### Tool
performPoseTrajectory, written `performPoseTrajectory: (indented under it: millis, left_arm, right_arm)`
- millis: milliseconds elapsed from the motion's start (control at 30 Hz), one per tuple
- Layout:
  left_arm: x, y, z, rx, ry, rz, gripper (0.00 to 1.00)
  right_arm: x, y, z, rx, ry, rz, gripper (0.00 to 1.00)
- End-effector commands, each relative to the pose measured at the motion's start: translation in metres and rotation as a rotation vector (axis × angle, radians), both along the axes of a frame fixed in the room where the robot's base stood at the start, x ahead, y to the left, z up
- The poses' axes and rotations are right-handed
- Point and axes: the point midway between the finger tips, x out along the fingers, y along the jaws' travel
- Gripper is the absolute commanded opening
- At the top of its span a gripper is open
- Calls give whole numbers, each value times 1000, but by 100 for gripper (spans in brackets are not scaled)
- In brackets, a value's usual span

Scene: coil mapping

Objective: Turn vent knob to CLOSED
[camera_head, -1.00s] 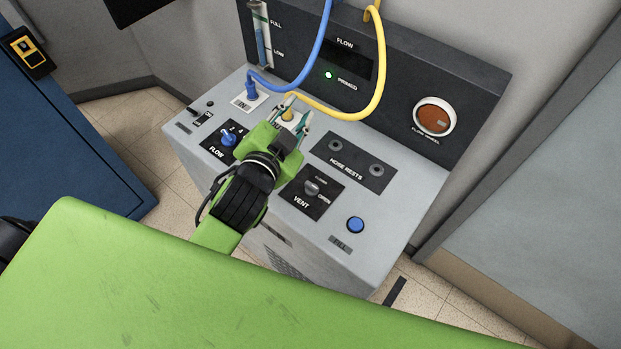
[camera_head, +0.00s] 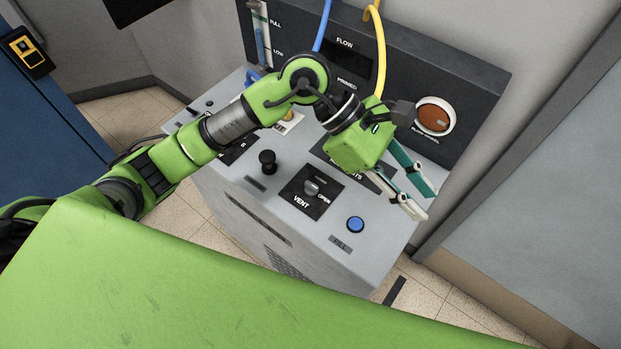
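The vent knob (camera_head: 311,187) is a small grey knob on a black plate (camera_head: 301,202) marked VENT, on top of the grey machine. OPEN is printed to its right; the label above it is too blurred to read. I cannot tell exactly where the knob points. My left gripper (camera_head: 428,203) is green with teal and pale fingers. It is open and empty above the machine's right side, right of the vent knob and apart from it. My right gripper is not in view.
A blue button (camera_head: 355,224) sits right of the vent plate and a black knob (camera_head: 267,161) stands to its left. My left arm covers the flow knob and part of the hose rests.

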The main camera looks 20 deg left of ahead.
Motion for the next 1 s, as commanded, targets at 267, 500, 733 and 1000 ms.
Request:
performPoseTrajectory:
  millis: [267, 500, 733, 1000]
  left_arm:
    - [67, 151, -57, 696, -243, -101, 26]
    - [84, 206, -53, 908, -265, -108, 26]
    - [82, 207, -82, 913, -258, -112, 26]
    - [82, 206, -139, 910, -259, -110, 26]
  right_arm:
    - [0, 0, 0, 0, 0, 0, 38]
    - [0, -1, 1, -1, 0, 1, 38]
    - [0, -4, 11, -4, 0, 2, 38]
    - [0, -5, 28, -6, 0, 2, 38]
